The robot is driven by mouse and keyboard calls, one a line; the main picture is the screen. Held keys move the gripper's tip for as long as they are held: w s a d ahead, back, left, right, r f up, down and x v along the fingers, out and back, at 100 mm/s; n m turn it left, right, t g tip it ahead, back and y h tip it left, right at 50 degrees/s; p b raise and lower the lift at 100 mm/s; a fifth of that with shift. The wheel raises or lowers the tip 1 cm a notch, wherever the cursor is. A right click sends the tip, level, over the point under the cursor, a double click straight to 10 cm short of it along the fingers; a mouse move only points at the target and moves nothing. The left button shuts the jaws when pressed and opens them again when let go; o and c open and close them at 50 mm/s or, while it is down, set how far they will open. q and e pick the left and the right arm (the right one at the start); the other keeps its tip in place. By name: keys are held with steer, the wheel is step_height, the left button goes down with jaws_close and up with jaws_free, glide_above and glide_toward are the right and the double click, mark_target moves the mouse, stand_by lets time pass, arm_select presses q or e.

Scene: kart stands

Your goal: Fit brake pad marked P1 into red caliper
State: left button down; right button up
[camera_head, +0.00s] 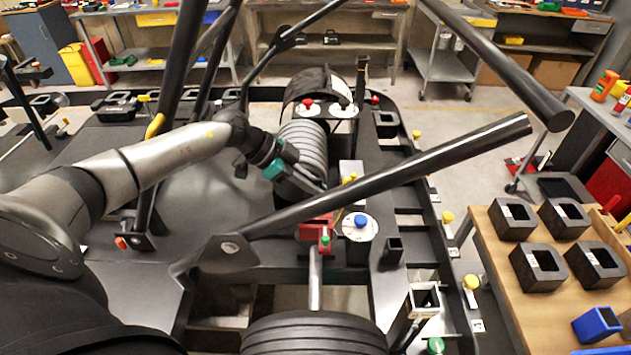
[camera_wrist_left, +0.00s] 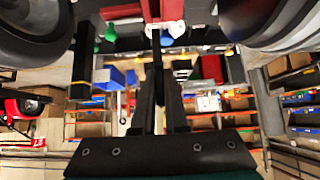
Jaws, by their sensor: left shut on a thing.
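The red caliper (camera_head: 312,231) sits on the kart frame near the middle of the head view. Its red bars (camera_wrist_left: 151,10) show at the top of the wrist view. My left gripper (camera_head: 314,186) is above the caliper and slightly to its left, pointing down to the right. In the wrist view its dark fingers (camera_wrist_left: 160,78) are close together on a thin dark piece (camera_wrist_left: 157,55), seen edge-on. It appears to be the brake pad; its P1 mark cannot be read. I cannot tell whether it touches the caliper. My right gripper is out of view.
A thick black bar (camera_head: 390,172) slants across in front of my left gripper. A ribbed grey cylinder (camera_head: 303,145) stands behind it. A white disc with a blue knob (camera_head: 361,221) is right of the caliper. A wooden table (camera_head: 500,285) with black labelled holders is at the right.

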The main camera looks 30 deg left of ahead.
arm_select(q)
step_height(320, 180, down, 4)
steer(key=shift+r+b, duration=0.15)
steer(key=shift+b, duration=0.6)
steer(key=shift+f, duration=0.55)
steer(key=shift+r, duration=0.1)
steer(key=shift+p, duration=0.3)
stand_by(0.4)
steer(key=shift+p, duration=0.45)
stand_by(0.4)
steer(key=shift+p, duration=0.4)
